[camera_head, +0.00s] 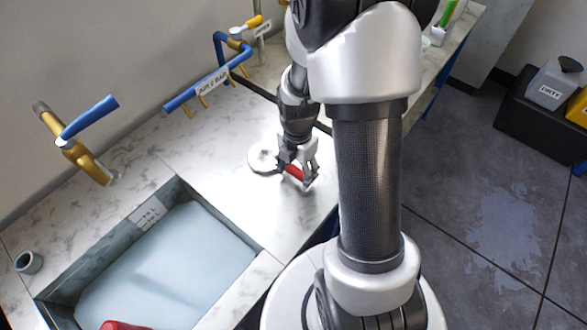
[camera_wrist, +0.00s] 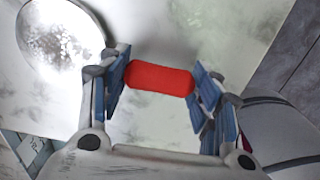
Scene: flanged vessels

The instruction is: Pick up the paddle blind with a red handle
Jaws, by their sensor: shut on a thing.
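The paddle blind (camera_head: 262,158) has a round pale metal disc and a red handle (camera_head: 294,172). It is at the counter, to the right of the sink. My gripper (camera_head: 299,174) is shut on the red handle. In the wrist view the red handle (camera_wrist: 160,78) spans between the two blue-padded fingers, and the disc (camera_wrist: 62,42) shows at the upper left. The link between disc and handle is hidden by the left finger. I cannot tell whether the blind rests on the counter or is just above it.
A sink (camera_head: 170,265) with pale water lies at the left, with a red object (camera_head: 120,325) at its near edge. A brass tap (camera_head: 80,150) with a blue lever and a blue pipe rack (camera_head: 205,88) stand along the wall. A dark box (camera_head: 540,115) with containers is at the right.

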